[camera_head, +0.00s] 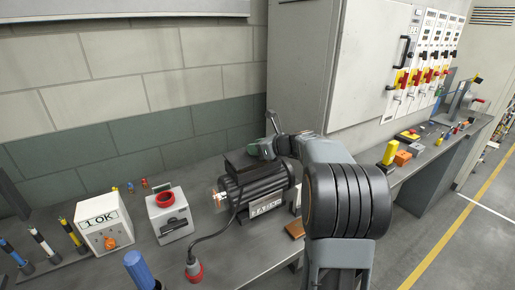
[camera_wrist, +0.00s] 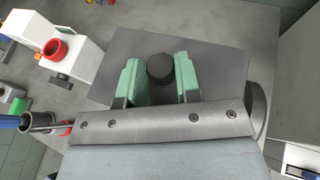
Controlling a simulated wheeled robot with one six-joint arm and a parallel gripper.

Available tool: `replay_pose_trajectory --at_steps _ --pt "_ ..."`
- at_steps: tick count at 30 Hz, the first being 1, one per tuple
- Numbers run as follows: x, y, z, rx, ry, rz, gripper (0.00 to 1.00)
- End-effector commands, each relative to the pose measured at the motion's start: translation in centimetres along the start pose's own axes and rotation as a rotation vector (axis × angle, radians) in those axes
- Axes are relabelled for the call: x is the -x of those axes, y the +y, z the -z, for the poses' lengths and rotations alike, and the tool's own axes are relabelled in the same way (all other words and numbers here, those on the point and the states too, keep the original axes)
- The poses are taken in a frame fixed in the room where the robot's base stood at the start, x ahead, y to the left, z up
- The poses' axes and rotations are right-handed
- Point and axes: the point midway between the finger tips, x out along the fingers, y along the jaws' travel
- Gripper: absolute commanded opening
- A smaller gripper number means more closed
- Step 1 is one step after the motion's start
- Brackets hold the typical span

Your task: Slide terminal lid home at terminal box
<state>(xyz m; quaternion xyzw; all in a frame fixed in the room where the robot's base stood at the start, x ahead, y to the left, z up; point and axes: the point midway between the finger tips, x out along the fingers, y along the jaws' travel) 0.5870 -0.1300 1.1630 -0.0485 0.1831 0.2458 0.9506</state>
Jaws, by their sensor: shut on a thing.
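The terminal lid is a flat dark grey plate (camera_wrist: 215,65) with a round black knob (camera_wrist: 160,70) in the wrist view. My gripper (camera_wrist: 159,66) has its green fingers on both sides of the knob, shut on it. In the head view my gripper (camera_head: 262,150) is over the top of the dark finned motor (camera_head: 262,188), where the dark lid (camera_head: 238,160) shows to its left. The terminal box under the lid is mostly hidden, and I cannot tell how far the lid sits over it.
A white box with a red socket (camera_head: 167,213) and a white meter box (camera_head: 103,228) stand left on the grey bench (camera_head: 225,262). A cable with a red plug (camera_head: 194,270) hangs from the motor. The grey cabinet (camera_head: 315,60) stands close behind.

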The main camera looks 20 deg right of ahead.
Motion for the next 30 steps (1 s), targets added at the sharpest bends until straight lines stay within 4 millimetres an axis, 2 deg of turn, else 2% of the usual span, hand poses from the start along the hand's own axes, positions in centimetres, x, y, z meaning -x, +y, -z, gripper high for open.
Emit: replay_pose_trajectory --at_steps 10,22,30 --pt "0.2 -0.2 -0.1 -0.001 -0.001 0.003 0.00" --pt "-0.3 -0.2 1.2 -0.003 -0.002 0.004 0.00" --pt "-0.3 -0.2 1.5 -0.002 -0.002 0.004 0.00"
